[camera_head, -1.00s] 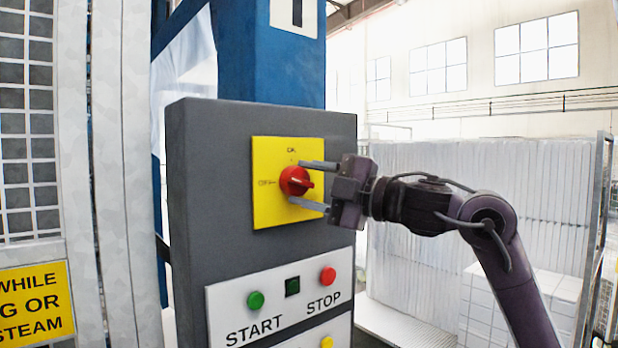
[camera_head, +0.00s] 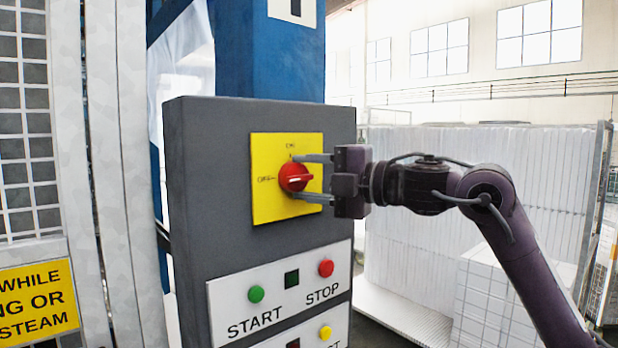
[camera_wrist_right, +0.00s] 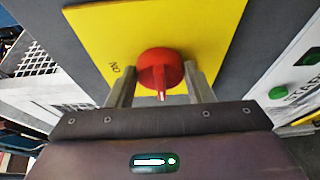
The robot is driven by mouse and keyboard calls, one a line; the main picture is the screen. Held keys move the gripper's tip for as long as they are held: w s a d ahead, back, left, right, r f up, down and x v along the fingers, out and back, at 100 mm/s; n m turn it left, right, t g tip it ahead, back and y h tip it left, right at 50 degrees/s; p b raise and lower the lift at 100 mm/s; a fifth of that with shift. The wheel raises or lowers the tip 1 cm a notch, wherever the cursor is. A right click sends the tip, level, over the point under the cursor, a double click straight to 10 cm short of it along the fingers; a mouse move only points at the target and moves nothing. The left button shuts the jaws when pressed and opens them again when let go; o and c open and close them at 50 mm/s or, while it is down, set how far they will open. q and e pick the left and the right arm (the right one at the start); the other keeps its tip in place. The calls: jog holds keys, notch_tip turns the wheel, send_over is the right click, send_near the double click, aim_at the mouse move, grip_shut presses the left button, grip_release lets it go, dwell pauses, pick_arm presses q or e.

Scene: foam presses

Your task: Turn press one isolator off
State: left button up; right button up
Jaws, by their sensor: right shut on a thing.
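The press one isolator is a red rotary knob (camera_head: 294,177) on a yellow plate (camera_head: 272,208) marked ON at the top and OFF at the left. My left gripper is not in view.
The grey control box (camera_head: 215,150) also carries a green START button (camera_head: 256,294) and a red STOP button (camera_head: 326,268) below the plate. A blue column (camera_head: 265,60) stands behind it. A mesh guard (camera_head: 25,130) is at left. White stacked panels (camera_head: 480,190) stand behind my right arm.

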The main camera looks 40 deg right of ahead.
jog(key=o, duration=1)
jog(key=shift+s+d+f+b, duration=0.2)
jog(key=shift+s+b, duration=0.15)
jog(key=shift+b, duration=0.15)
jog(key=b+v, duration=0.4)
jog(key=v, duration=0.3)
jog(key=shift+r, duration=0.2)
